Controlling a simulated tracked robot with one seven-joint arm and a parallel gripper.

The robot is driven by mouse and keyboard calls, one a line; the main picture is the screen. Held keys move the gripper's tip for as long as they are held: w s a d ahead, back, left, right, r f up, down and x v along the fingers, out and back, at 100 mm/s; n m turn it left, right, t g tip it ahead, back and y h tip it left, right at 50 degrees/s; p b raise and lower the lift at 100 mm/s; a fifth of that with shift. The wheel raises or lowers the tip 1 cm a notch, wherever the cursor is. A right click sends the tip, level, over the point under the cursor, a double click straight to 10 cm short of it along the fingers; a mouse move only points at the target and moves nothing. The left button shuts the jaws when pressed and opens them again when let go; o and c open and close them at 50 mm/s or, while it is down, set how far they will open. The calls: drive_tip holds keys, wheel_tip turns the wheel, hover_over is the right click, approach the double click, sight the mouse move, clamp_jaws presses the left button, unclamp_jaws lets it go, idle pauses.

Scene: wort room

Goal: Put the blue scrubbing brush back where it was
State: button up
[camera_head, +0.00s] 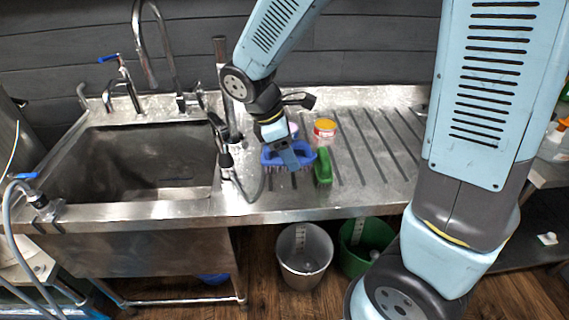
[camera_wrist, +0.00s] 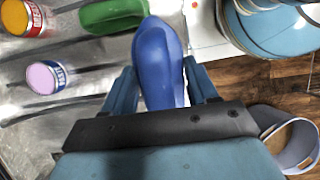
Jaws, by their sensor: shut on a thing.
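The blue scrubbing brush (camera_head: 272,157) is at my gripper (camera_head: 284,156), over the left part of the grooved steel drainboard (camera_head: 365,150). Its bristles point down in the head view; I cannot tell whether they touch the drainboard. In the wrist view the brush's blue back (camera_wrist: 158,60) sits between the two fingers of my gripper (camera_wrist: 162,88), which are shut on it. A green brush-like item (camera_head: 322,167) lies just right of it, and shows in the wrist view (camera_wrist: 112,14) too.
A can with a yellow top (camera_head: 325,129) and a can with a pink top (camera_wrist: 45,78) stand behind on the drainboard. The sink basin (camera_head: 130,165) is to the left. A grey bucket (camera_head: 304,255) and a green bucket (camera_head: 366,245) stand on the floor below the front edge.

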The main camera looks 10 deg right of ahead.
drive_tip(key=w+f, duration=0.5)
drive_tip(key=w, duration=0.1)
drive_tip(key=shift+w+a+f, duration=0.2)
drive_tip(key=shift+w+f, duration=0.1)
drive_tip(key=shift+f, duration=0.1)
drive_tip(key=shift+w+f, duration=0.6)
drive_tip(key=shift+f, duration=1.65)
drive_tip(key=o, duration=1.1)
drive_tip(key=shift+f, duration=0.1)
